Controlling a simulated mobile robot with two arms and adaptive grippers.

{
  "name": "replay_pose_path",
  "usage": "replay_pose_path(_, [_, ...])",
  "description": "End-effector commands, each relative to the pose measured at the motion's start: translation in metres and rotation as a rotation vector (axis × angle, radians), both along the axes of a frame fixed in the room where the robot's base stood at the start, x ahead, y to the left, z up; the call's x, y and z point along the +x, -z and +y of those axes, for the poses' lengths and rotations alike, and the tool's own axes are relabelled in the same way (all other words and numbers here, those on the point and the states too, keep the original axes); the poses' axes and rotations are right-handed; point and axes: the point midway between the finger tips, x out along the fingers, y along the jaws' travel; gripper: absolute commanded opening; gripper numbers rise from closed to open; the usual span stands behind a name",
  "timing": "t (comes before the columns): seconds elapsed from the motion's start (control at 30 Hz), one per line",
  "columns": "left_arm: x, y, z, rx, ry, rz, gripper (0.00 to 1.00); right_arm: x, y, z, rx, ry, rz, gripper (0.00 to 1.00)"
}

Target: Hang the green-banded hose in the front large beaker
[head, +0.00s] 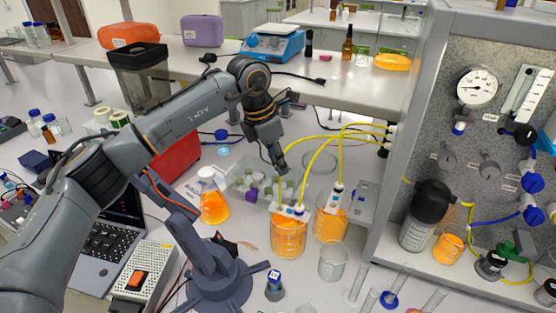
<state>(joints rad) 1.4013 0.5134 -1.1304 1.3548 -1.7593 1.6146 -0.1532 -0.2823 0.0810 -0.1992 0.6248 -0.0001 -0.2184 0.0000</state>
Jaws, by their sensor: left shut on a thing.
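Two large beakers hold orange liquid: the front large beaker (289,238) and another (331,225) behind it to the right. My left gripper (283,170) is above the front beaker, shut on a yellow hose (312,136) that runs from the panel at the right. White fittings with small coloured marks (291,210) are at the front beaker's rim. A second yellow hose (316,160) also comes down there. Another white fitting (337,196) is at the rear beaker's rim. I cannot make out a green band or how deep the held hose's end sits. My right gripper is out of view.
An orange-filled flask (213,203) stands left of the beakers, and a clear tray (245,180) with small blocks lies behind. An empty glass beaker (333,261) stands in front. The grey panel (425,110) with gauge and valves bounds the right side.

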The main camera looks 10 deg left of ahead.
Motion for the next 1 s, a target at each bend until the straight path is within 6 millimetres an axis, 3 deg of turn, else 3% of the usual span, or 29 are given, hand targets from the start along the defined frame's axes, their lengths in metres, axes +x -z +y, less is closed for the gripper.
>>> replay_pose_path(0.2, [0.0, 0.0, 0.0, 0.0, 0.0, 0.0, 0.0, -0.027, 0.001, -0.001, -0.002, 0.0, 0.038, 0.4])
replay_pose_path(0.3, [0.0, 0.0, 0.0, 0.0, 0.001, 0.0, 0.0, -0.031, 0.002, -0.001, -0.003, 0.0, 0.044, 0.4])
replay_pose_path(0.57, [-0.001, 0.001, -0.002, 0.001, -0.024, 0.001, 0.0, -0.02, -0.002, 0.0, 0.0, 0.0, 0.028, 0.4])
replay_pose_path(0.87, [-0.002, 0.009, -0.004, -0.004, -0.324, 0.002, 0.0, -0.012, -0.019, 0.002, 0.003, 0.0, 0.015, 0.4])
replay_pose_path(0.9, [-0.002, 0.021, -0.003, -0.001, -0.331, 0.003, 0.0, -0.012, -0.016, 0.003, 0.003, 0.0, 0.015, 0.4])
replay_pose_path(1.0, [-0.002, 0.03, -0.002, -0.002, -0.347, 0.0, 0.0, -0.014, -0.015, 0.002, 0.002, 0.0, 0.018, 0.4])
